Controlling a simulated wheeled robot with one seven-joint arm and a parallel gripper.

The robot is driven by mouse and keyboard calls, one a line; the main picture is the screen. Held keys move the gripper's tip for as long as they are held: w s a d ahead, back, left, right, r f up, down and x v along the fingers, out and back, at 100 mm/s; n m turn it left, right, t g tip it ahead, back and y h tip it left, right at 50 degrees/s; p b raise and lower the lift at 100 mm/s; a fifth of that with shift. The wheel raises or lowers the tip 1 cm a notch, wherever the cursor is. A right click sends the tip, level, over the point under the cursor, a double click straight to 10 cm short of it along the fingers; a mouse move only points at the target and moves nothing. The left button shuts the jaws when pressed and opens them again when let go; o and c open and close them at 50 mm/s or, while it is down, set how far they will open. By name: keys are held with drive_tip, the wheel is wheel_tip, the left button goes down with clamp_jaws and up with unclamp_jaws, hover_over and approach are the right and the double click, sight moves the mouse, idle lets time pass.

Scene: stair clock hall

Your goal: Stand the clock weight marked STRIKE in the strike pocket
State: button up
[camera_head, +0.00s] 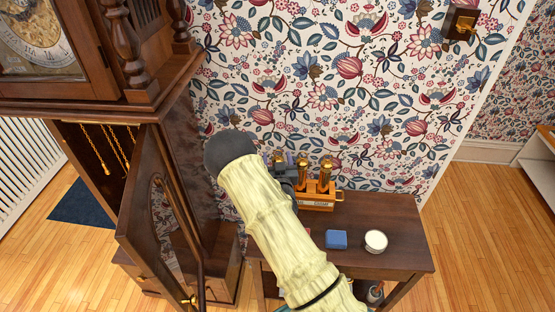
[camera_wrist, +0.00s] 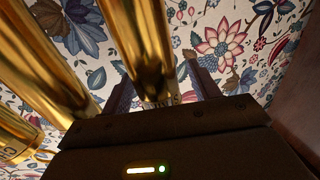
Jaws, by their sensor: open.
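Several brass clock weights stand upright in a wooden rack (camera_head: 318,207) on a small table; two show clearly, a middle weight (camera_head: 302,172) and a right weight (camera_head: 326,174). The rack's front labels are too small to read surely. My gripper (camera_head: 284,168) is at the rack's left end, partly hidden by my arm. In the wrist view, my gripper (camera_wrist: 165,92) is open, with its fingers on either side of one brass weight (camera_wrist: 143,40). Lettering on that weight is mostly hidden, and contact cannot be told. I cannot tell which weight is STRIKE, or identify the strike pocket.
The tall clock (camera_head: 110,105) stands at the left with its door (camera_head: 150,205) open and brass chains (camera_head: 100,148) inside. A blue block (camera_head: 336,239) and a round white-topped jar (camera_head: 376,240) sit on the table (camera_head: 400,225). The patterned wall is close behind the rack.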

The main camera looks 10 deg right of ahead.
drive_tip(key=s+a+p, duration=0.1)
drive_tip(key=s+a, duration=0.1)
drive_tip(key=s, duration=1.5)
drive_tip(key=shift+r, duration=0.15)
idle(0.8)
drive_tip(key=s+d+r+n+g+y, duration=0.1)
drive_tip(key=s+r+g+y, duration=0.1)
drive_tip(key=s+r+g, duration=0.9)
drive_tip(key=s+g, duration=0.3)
drive_tip(key=g, duration=0.1)
drive_tip(key=shift+s+d+r, duration=0.2)
drive_tip(key=shift+d+r, duration=0.1)
drive_tip(key=shift+r, duration=0.1)
